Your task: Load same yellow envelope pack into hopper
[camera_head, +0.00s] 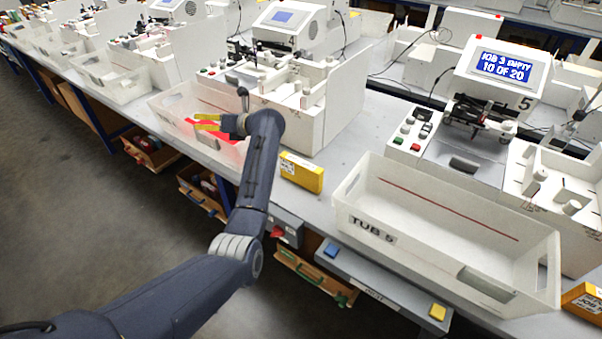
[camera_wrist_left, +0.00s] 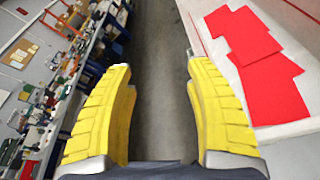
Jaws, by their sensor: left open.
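A yellow pack (camera_head: 301,172) with a pale label stands on the bench left of the tub marked TUB 5 (camera_head: 352,214). A second yellow-orange pack (camera_head: 583,301) is at the right edge, partly cut off. My left gripper (camera_head: 206,122) has yellow fingers and reaches over the white tub with red sheets, left of the first pack. In the left wrist view, its fingers (camera_wrist_left: 160,112) are wide apart with nothing between them. My right gripper is not in view. I cannot tell which part of the machines is the hopper.
Red sheets (camera_wrist_left: 255,55) lie in the left tub (camera_head: 168,104). Machine 5's screen (camera_head: 502,67) reads "JOB 3 EMPTY 10 OF 20". TUB 5 looks empty. A ledge with a blue block (camera_head: 332,250) and a yellow block (camera_head: 437,312) juts out below the bench's front edge.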

